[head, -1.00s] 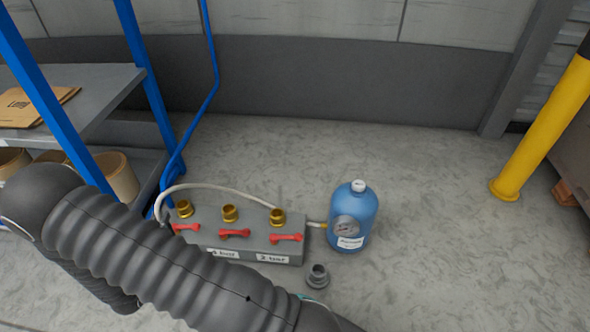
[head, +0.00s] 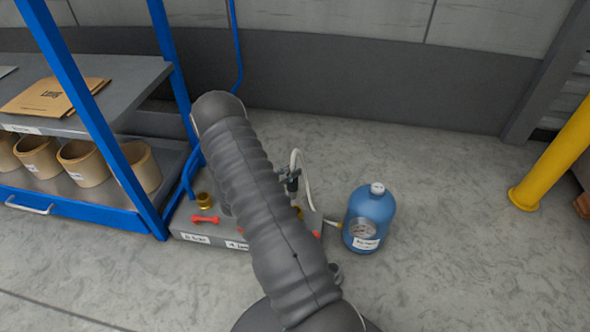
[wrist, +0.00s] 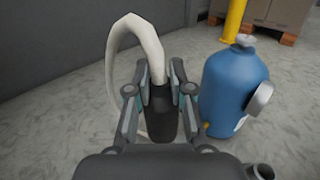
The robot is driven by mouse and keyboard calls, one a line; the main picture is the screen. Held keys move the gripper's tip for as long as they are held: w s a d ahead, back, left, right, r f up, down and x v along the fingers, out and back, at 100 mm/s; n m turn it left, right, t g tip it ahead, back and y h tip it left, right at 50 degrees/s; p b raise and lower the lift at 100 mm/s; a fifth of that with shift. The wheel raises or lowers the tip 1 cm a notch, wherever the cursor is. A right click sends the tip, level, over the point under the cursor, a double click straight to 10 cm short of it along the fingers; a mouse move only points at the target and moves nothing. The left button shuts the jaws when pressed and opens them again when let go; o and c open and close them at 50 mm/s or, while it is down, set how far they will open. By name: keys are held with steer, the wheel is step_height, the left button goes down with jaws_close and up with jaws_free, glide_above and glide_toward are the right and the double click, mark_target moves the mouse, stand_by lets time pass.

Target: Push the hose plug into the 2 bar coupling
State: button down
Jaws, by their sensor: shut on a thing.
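My gripper (head: 290,176) is shut on the black hose plug (wrist: 162,115), with its white hose (wrist: 140,38) arching up from the plug's top. In the head view the plug (head: 293,186) hangs upright just above the right-hand brass coupling (head: 299,211), seemingly apart from it. My arm covers part of this coupling, the middle coupling and the 2 bar label. The grey manifold (head: 208,228) sits on the floor, its left brass coupling (head: 205,200) in plain view. The plug's lower end and the couplings are hidden in the wrist view.
A blue-framed shelf (head: 110,195) with tan pots stands at left. A yellow post (head: 552,150) is far right. Open floor lies between bottle and post.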

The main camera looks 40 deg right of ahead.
mark_target(295, 195)
steer(key=shift+s+d+f+g, duration=0.1)
steer(key=shift+s+d+g, duration=0.2)
steer(key=shift+d, duration=0.25)
steer(key=shift+f, duration=0.2)
steer(key=shift+f+b, duration=1.95)
steer(key=shift+f, duration=1.35)
steer(key=shift+f+b, duration=1.9)
steer(key=shift+f, duration=0.45)
steer(key=shift+f+b, duration=0.4)
